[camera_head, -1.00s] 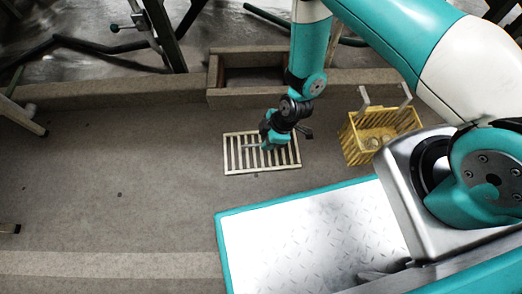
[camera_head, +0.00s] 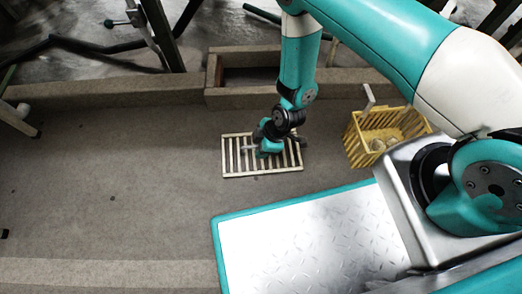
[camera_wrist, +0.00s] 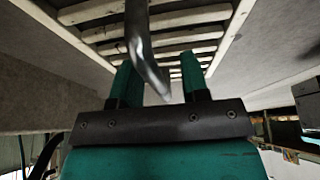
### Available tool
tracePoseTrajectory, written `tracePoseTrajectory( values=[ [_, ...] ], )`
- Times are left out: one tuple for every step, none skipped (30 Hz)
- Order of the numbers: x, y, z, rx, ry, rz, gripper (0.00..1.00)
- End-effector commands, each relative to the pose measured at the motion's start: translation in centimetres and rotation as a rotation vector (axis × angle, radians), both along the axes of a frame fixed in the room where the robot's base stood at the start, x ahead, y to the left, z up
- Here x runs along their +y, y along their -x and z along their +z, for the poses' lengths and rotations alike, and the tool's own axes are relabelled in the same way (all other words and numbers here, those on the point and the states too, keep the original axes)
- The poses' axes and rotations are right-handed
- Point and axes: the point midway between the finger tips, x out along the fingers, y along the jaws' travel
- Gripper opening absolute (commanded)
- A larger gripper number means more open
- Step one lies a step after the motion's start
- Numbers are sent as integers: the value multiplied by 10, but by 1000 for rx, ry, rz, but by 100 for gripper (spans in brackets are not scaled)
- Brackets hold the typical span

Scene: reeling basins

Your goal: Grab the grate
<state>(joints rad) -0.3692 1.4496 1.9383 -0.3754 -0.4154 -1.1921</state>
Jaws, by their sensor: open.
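The grate (camera_head: 231,171) is a pale cream slatted frame lying flat on the grey floor in front of a low stone box. In the wrist view its slats (camera_wrist: 190,17) fill the top middle. My gripper (camera_head: 264,151) is over the middle of the grate, tilted, with teal fingers. In the wrist view my gripper (camera_wrist: 158,64) is open, its two fingers spread toward the slats. A curved grey metal bar (camera_wrist: 142,45) crosses between the fingers there; I cannot tell whether it belongs to the grate or touches a finger. Part of the grate is hidden behind my gripper.
A yellow slatted basket (camera_head: 363,155) with pale round things in it stands right of the grate. The low stone box (camera_head: 250,98) and a stone curb (camera_head: 110,95) lie behind. Floor to the left is clear. My own metal-topped base is in front.

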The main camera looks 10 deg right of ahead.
Motion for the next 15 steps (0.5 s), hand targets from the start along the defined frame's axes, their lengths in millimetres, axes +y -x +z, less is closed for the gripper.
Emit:
tracePoseTrajectory(
  values=[
    [0, 0, -1, 0, 0, 0, 42],
    [0, 0, -1, 0, 0, 0, 42],
    [0, 0, -1, 0, 0, 0, 42],
    [0, 0, -1, 0, 0, 0, 42],
    [0, 0, -1, 0, 0, 0, 42],
    [0, 0, -1, 0, 0, 0, 42],
    [0, 0, -1, 0, 0, 0, 42],
    [0, 0, -1, 0, 0, 0, 42],
    [0, 0, -1, 0, 0, 0, 42],
    [0, 0, -1, 0, 0, 0, 42],
    [0, 0, -1, 0, 0, 0, 37],
    [0, 0, -1, 0, 0, 0, 28],
    [0, 0, -1, 0, 0, 0, 21],
    [0, 0, -1, 0, 0, 0, 14],
    [0, 0, -1, 0, 0, 0, 5]
  ],
)
